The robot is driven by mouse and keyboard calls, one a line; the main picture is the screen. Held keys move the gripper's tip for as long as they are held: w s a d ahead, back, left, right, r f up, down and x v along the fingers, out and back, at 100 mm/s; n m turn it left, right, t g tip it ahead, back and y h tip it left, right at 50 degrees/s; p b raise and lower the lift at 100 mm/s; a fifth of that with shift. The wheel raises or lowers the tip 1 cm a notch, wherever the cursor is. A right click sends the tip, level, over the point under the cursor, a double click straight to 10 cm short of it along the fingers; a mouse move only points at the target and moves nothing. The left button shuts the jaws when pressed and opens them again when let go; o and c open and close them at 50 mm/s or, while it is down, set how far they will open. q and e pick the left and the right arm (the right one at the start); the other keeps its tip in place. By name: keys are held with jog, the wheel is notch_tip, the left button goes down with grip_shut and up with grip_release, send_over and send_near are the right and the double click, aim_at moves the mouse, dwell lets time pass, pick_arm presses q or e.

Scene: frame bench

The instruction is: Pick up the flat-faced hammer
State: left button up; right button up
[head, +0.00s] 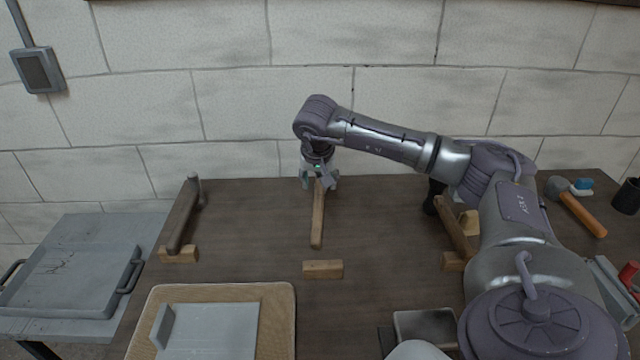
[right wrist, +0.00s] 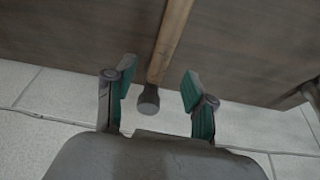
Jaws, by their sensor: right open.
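A hammer with a light wooden handle (head: 318,222) lies at the back middle of the bench, its handle pointing toward me. Its head is hidden by my gripper in the head view. In the right wrist view its dark head with a round face (right wrist: 148,100) shows between my fingers, with the handle (right wrist: 168,45) running away over the bench. My right gripper (head: 319,184) is open around the head end, with gaps on both sides in the right wrist view (right wrist: 157,92). My left gripper is not in view.
A wooden block (head: 322,269) sits in front of the handle. A dark wooden tool (head: 183,215) rests on a block at left; another wooden handle (head: 453,226) lies right, near my arm. An orange-handled hammer (head: 583,214) lies far right. A board (head: 284,318) is in front.

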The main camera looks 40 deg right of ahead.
aim_at(319, 192)
jog(key=shift+w+d+f, duration=0.15)
jog(key=shift+f, duration=0.25)
jog(key=x, duration=0.2)
jog(key=p+x, duration=0.1)
jog(key=x, duration=0.1)
jog(key=shift+f, duration=0.75)
jog(key=shift+f, duration=0.2)
grip_shut()
